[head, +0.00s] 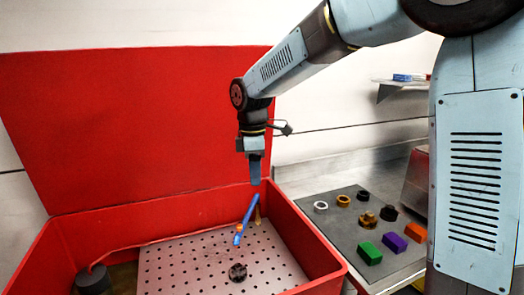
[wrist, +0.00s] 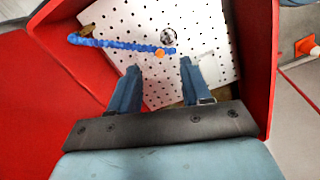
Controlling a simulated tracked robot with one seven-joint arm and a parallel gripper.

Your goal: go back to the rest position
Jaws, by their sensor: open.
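My gripper (head: 255,182) hangs pointing down above the red tub (head: 318,246), near its back right part. In the wrist view my gripper (wrist: 160,68) has its two blue fingers apart with nothing between them. Below is a light perforated plate (head: 180,262) inside the tub. A blue hose (head: 248,214) with an orange piece stands over the plate, just below my gripper in the head view. A dark round part (head: 238,272) lies on the plate, apart from the fingers; it also shows in the wrist view (wrist: 168,36).
The tub's red lid (head: 130,130) stands open behind it. On the right, a grey mat (head: 335,222) on a metal bench holds rings, dark and brass parts, and a green block (head: 369,253), a purple block (head: 394,243) and an orange block (head: 415,231). A shelf (head: 400,86) is on the wall.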

